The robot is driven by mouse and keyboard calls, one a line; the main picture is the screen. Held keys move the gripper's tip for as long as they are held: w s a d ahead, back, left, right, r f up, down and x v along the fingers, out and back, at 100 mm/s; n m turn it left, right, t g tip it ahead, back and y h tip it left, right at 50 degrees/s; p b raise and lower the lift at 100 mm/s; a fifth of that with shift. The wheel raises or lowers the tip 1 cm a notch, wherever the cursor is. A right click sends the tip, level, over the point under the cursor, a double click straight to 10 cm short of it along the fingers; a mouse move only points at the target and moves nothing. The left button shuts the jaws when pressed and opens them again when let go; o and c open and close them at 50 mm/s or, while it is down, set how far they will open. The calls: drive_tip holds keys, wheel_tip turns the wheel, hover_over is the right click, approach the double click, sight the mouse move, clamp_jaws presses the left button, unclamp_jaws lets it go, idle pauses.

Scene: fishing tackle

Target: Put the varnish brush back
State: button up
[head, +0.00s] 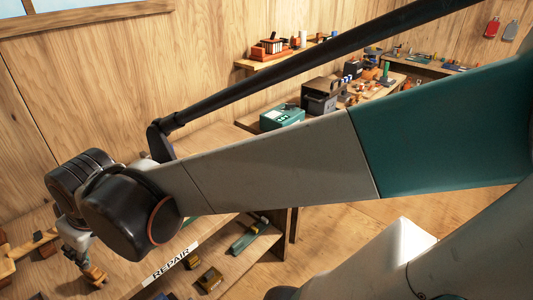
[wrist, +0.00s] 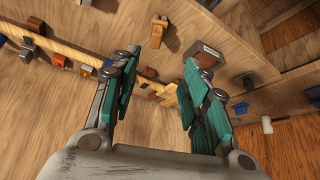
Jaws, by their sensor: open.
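In the head view the gripper is at the lower left, small and partly hidden by my wrist. I cannot make out the varnish brush with certainty. An orange-brown wooden piece (wrist: 157,31) shows beyond the fingertips in the wrist view, apart from them. A brown and dark block (wrist: 206,55) lies close behind the right finger. Small pieces (wrist: 150,80) on a wooden strip show between the fingers, too small to name.
In the head view a shelf label reading REPAIR (head: 170,262) fronts a lower bench with a green tool (head: 245,238) and small brass-coloured parts (head: 210,279). A teal box (head: 282,118) and a dark case (head: 320,96) stand further back. My arm hides much of the middle.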

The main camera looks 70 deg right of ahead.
drive_tip(key=s+r+t, duration=0.1)
drive_tip(key=s, duration=0.7)
drive_tip(key=shift+s+r, duration=0.2)
drive_tip(key=shift+r, duration=0.15)
